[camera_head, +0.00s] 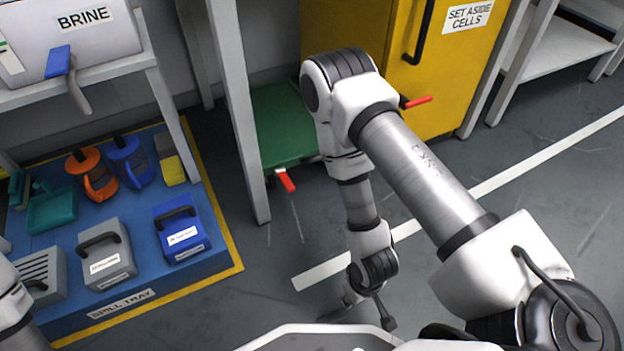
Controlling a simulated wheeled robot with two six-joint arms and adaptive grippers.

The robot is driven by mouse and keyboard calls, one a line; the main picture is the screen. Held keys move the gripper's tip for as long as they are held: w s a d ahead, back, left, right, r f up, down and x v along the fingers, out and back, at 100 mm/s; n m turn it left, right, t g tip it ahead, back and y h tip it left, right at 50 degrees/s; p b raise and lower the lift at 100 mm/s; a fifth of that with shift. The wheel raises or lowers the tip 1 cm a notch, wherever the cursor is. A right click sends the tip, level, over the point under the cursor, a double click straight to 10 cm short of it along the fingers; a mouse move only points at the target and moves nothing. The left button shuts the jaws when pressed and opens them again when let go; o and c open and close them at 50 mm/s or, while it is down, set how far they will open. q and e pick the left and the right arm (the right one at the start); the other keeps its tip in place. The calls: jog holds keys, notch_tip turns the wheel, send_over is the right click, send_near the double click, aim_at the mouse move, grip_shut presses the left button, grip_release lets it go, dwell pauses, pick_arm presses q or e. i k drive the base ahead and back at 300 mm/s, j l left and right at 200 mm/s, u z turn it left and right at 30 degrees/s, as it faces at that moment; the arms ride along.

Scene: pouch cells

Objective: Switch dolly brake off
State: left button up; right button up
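The dolly shows as a green platform (280,118) low over the floor, between a grey rack post and the yellow cabinet. A red pedal (286,180) sticks out at its front edge, angled down toward the floor; I take it for the brake, but its setting cannot be told. My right arm crosses in front of the dolly's right side and hides part of it. My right gripper (368,312) hangs low over the floor, with its fingers apart and nothing seen between them, well away from the red pedal. My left gripper is out of view.
A yellow cabinet (455,70) labelled SET ASIDE CELLS stands behind my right arm, with a red-tipped lever (418,102) near it. A blue spill tray (205,262) holding several items lies left. A grey post (240,120) stands beside the dolly. Floor before the dolly is clear.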

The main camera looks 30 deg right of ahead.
aim_at(281, 173)
jog(key=z, duration=0.7)
